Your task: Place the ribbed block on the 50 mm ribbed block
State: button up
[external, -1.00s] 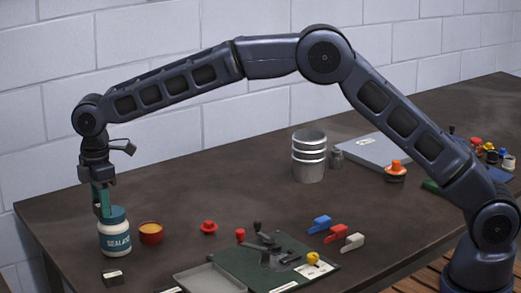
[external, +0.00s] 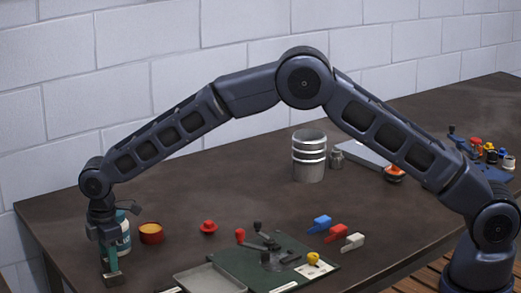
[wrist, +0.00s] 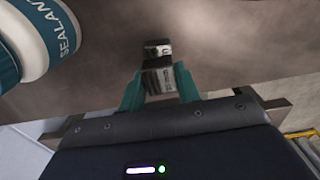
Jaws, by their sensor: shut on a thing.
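My gripper (external: 110,266) is low over the table's near left, pointing down beside the sealant bottle (external: 123,232). In the wrist view its teal fingers (wrist: 159,88) are shut on a small dark and silver ribbed block (wrist: 159,77). A second small block, the 50 mm ribbed block (wrist: 157,47), shows just beyond the held one. It also shows on the table in the external view (external: 115,280), right under my fingertips. The held block is hard to make out there. I cannot tell whether the two blocks touch.
The sealant bottle stands close behind my gripper, also large at upper left in the wrist view (wrist: 35,40). A grey tray (external: 210,279) and a green plate with levers (external: 305,265) lie further right.

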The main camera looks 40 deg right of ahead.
jog(key=shift+f, duration=0.65)
jog(key=o, duration=1.1)
jog(key=shift+f, duration=0.1)
jog(key=shift+c, duration=0.2)
notch_tip(320, 180, up, 12)
